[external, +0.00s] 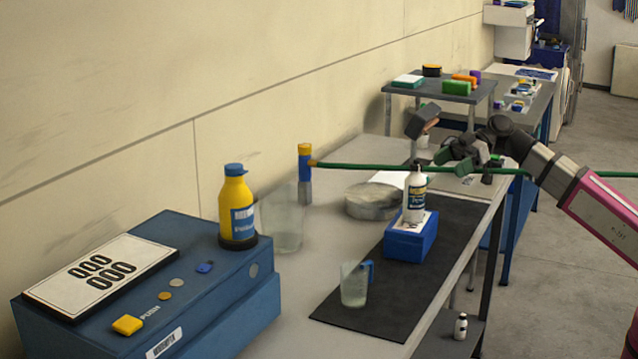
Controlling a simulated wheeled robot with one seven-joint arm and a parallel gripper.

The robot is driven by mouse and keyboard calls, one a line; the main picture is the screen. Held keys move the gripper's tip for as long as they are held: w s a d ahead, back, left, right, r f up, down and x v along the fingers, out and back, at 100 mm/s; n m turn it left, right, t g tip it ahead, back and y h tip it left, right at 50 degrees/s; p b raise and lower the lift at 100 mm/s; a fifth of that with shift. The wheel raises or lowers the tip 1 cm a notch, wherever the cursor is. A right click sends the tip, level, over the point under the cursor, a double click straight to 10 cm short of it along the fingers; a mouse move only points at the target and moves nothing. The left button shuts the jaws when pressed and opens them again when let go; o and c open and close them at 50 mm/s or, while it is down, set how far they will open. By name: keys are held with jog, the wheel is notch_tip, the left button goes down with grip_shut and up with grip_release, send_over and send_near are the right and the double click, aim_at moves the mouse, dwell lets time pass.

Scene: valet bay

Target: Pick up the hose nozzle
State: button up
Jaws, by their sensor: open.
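A long thin green hose (380,168) runs level across the picture, above the bench. Its left end has a small brass-coloured tip (313,163), which looks like the nozzle. The tip overlaps a yellow, blue and grey cylinder (305,188) standing upright on the bench; I cannot tell whether they touch. My gripper (462,160) is over the bench's right side, close to the hose's right part in the picture. It is open. Its dark and green parts overlap the hose, so the exact gap between fingers and hose is unclear.
A white bottle (414,195) stands on a blue box (411,240) on a black mat (370,318). A measuring jug (354,286), a clear container (281,222) and a round grey object (374,201) are nearby. A yellow bottle (237,207) stands on a blue case (215,305). A raised shelf (440,90) is behind.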

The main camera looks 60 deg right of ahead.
jog(key=shift+c, duration=0.9)
